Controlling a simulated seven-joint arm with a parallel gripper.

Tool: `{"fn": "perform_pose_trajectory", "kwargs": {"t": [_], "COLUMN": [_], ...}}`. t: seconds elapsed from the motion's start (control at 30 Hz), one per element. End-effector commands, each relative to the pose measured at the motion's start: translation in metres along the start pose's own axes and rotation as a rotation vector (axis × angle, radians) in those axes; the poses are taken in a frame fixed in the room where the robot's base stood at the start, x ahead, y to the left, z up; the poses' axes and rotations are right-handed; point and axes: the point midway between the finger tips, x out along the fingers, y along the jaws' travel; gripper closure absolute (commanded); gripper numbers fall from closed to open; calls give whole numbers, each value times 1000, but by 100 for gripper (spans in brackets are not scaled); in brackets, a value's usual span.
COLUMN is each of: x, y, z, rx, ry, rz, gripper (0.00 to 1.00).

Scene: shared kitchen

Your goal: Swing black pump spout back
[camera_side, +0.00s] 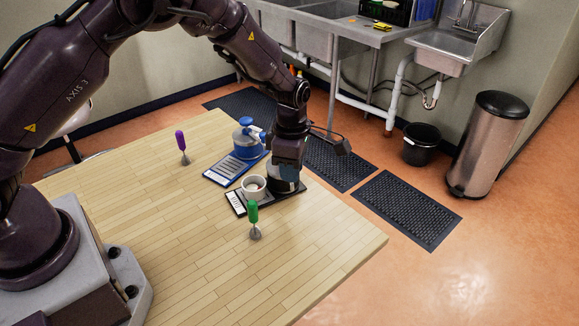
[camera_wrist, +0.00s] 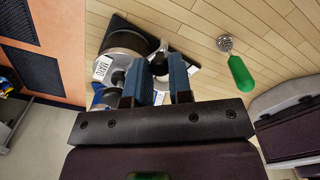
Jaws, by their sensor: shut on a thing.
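The black pump's body (camera_side: 284,186) stands on a dark tray (camera_side: 236,204), mostly hidden behind my gripper. My gripper (camera_side: 287,166) is directly over it, pointing down. In the wrist view its two blue fingers (camera_wrist: 163,80) are closed around the pump's spout, which they largely hide. A labelled bottle body shows beside the fingers in the wrist view (camera_wrist: 122,42). A white cup (camera_side: 254,187) sits on the same tray, to the left of the pump. The spout's exact direction cannot be told.
A blue pump (camera_side: 246,136) stands on a blue tray (camera_side: 216,174) just behind. A green-handled tool (camera_side: 253,212) stands in front of the dark tray, and a purple-handled tool (camera_side: 181,141) farther back left. The table's (camera_side: 200,240) front left is clear; its right edge is close.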

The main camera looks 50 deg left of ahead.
Motion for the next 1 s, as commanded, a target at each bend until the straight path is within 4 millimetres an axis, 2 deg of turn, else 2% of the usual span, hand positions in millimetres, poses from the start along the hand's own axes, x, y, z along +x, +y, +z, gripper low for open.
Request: {"fn": "perform_pose_trajectory", "kwargs": {"t": [0.3,0.33,0.4,0.43,0.77,0.87,1.0], "x": [-1,-1,-1,-1,-3,-13,-41], "y": [1,1,1,1,1,1,1], "z": [1,0,0,0,0,0,1], "rx": [-2,-2,-2,-2,-1,-1,-1], "ry": [-3,-3,-2,-2,-1,-2,-5], "rz": [4,4,3,3,2,3,5], "gripper": [100,76,59,54,54,54,54]}}
